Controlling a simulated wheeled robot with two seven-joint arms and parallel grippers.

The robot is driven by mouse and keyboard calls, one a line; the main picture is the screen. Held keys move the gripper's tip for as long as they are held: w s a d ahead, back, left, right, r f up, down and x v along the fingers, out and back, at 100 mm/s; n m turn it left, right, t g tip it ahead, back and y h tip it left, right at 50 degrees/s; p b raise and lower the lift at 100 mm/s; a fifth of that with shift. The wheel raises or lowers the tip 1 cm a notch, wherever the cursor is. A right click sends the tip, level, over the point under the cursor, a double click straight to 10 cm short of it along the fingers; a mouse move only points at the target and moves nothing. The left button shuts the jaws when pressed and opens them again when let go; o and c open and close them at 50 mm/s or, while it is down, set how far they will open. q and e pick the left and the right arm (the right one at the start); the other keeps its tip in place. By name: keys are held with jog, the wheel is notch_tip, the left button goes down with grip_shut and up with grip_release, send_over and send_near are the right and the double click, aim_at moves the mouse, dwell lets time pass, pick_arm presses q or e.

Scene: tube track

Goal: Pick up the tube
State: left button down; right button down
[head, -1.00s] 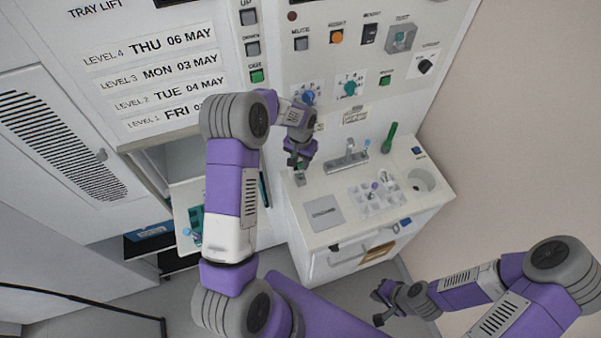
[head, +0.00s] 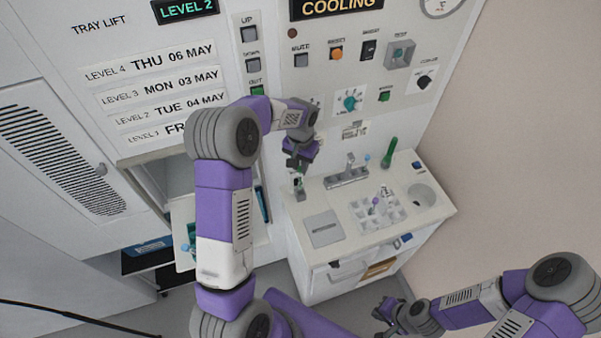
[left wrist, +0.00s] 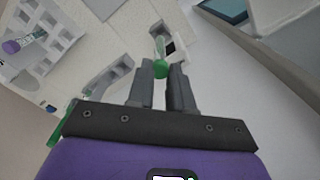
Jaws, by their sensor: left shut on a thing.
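The tube shows in the left wrist view with its green cap (left wrist: 160,69) between the fingertips of my left gripper (left wrist: 161,84). Its clear body points away from the gripper, beside a small holder with a dark opening (left wrist: 177,46). In the head view my left gripper (head: 299,168) is over the left end of the counter. The pale tube body (head: 297,180) hangs below it, just above the small grey holder (head: 299,193). Whether the tube's tip is clear of the holder I cannot tell. My right gripper (head: 384,312) is empty, low at the right, with fingers apart.
The counter has a grey square plate (head: 323,228), a white rack (head: 378,211) with a purple-capped tube, a grey block (head: 346,173), a green upright object (head: 388,152) and a round basin (head: 422,195). An open tray (head: 184,262) is left of the counter.

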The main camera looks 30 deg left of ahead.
pick_arm(q)
jog(key=s+d+b, duration=0.3)
jog(key=s+d, duration=0.8)
jog(key=d, duration=0.2)
jog(key=shift+s+d+r+b, duration=0.3)
jog(key=shift+s+d+r, duration=0.05)
jog(key=shift+r, duration=0.05)
jog(key=shift+w, duration=0.1)
